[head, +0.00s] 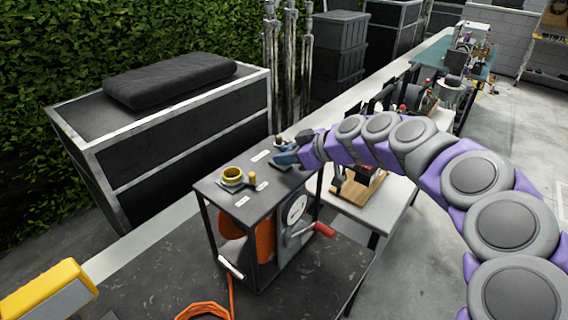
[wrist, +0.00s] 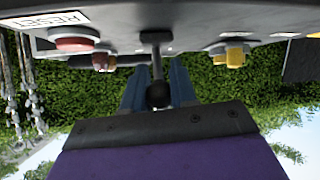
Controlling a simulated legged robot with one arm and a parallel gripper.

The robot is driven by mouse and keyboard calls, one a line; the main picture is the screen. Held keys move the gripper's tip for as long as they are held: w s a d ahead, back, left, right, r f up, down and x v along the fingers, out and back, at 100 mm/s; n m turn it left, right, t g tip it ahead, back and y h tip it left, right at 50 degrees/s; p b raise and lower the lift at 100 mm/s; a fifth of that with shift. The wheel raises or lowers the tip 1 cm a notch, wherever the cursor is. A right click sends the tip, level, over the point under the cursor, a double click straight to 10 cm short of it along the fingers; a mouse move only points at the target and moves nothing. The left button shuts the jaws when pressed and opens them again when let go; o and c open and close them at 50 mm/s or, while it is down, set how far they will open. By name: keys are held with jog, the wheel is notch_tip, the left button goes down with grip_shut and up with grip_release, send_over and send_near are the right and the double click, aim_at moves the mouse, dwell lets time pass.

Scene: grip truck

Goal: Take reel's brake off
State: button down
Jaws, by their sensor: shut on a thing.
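The reel (head: 265,240) is an orange drum in a dark frame on the bench, with a white round dial (head: 297,209) and a crank with a red handle (head: 325,230). My gripper (head: 285,158) is at the far edge of the frame's flat top. In the wrist view its two blue fingers (wrist: 157,82) are on either side of a dark lever with a black ball knob (wrist: 158,95). The gripper is shut on this lever, which appears to be the brake. The contact is partly hidden, and the lever is too small to make out in the head view.
A brass ring fitting (head: 232,175) stands on the frame's top. The wrist view shows a red button (wrist: 75,44) marked RESET and a yellow fitting (wrist: 235,57) beside the lever. A yellow case (head: 45,292) lies lower left; a black cushioned crate (head: 170,135) stands behind.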

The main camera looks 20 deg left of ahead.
jog(key=shift+f, duration=0.35)
jog(key=c, duration=1.3)
grip_release()
jog(key=o, duration=0.3)
jog(key=shift+w+d, duration=0.15)
jog(key=shift+d, duration=0.15)
jog(key=shift+r, duration=0.2)
jog(key=shift+r, duration=0.1)
jog(key=shift+s+d+r, duration=0.2)
jog(key=shift+d+r, duration=0.05)
jog(key=v, duration=0.5)
jog(key=p+v, duration=0.1)
jog(key=v, duration=0.5)
jog(key=p+v, duration=0.1)
jog(key=v, duration=0.4)
jog(key=shift+s+d+f, duration=0.1)
jog(key=shift+d+f, duration=0.05)
jog(key=shift+d, duration=0.25)
